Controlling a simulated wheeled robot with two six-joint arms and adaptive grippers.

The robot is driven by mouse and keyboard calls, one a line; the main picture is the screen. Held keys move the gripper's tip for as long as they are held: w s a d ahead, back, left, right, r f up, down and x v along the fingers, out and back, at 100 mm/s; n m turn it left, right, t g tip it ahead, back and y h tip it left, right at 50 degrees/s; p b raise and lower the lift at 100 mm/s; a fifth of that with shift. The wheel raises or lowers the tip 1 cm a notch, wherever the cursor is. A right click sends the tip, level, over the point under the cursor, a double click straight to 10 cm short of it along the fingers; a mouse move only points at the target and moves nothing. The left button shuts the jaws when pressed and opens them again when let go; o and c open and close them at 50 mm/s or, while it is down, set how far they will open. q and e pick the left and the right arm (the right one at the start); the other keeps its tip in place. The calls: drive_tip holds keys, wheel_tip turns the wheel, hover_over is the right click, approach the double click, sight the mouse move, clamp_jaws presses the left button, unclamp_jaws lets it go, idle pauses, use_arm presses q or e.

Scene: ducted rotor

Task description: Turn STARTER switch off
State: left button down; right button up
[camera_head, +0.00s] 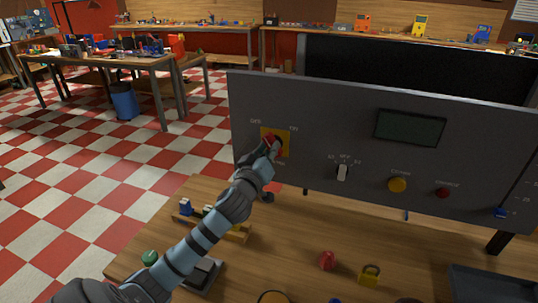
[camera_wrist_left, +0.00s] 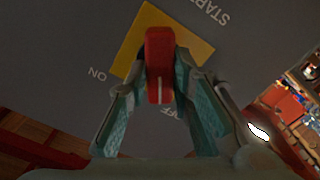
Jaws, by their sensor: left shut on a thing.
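The STARTER switch is a red knob (camera_head: 274,147) on a yellow plate (camera_head: 267,131), set at the left of the grey panel (camera_head: 315,118). My left gripper (camera_head: 268,150) is shut on the knob and partly covers it in the head view. In the left wrist view the red knob (camera_wrist_left: 159,62) stands between the two fingers of my left gripper (camera_wrist_left: 158,85), in front of the yellow plate (camera_wrist_left: 190,40). Its white line points down, close to the partly hidden OFF label. The ON label is to the left, START at upper right. My right gripper is not in view.
A selector (camera_head: 342,172), a yellow button (camera_head: 397,185) and a red button (camera_head: 442,193) sit right of the switch.

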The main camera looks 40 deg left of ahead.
use_arm(q)
drive_tip(key=shift+n+b, duration=0.4)
drive_tip(key=shift+n, duration=0.8)
drive_tip(key=shift+r, duration=0.1)
drive_tip(key=c, duration=1.4)
unclamp_jaws()
drive_tip(key=shift+w, duration=0.1)
drive_tip(key=v, duration=1.2)
